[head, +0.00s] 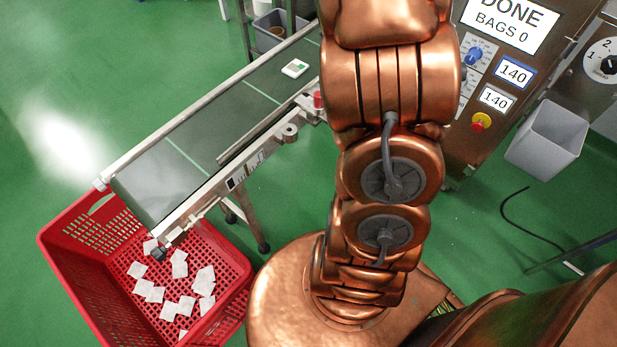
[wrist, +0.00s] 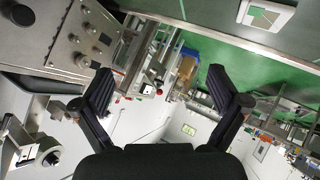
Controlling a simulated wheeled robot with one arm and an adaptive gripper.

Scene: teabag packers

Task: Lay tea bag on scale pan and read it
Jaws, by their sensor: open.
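A small white piece with a green patch (head: 295,68) lies flat on the dark conveyor belt in the head view; it may be a tea bag. A similar white and green square shows at the top right of the wrist view (wrist: 268,13). Several white tea bags (head: 179,264) lie loose in the red crate (head: 75,287) below the belt's near end. I cannot make out a scale pan or its reading. My gripper (wrist: 160,80) is open in the wrist view, with nothing between its two black fingers. It is out of sight in the head view.
The conveyor (head: 165,180) runs diagonally across the head view. A machine panel with a sign (head: 505,20) reading "DONE BAGS 0" and two labels showing 140 stands at the right, with a red button (head: 481,122). A grey bin (head: 547,140) is beside it. Green floor (head: 60,60) is clear at left.

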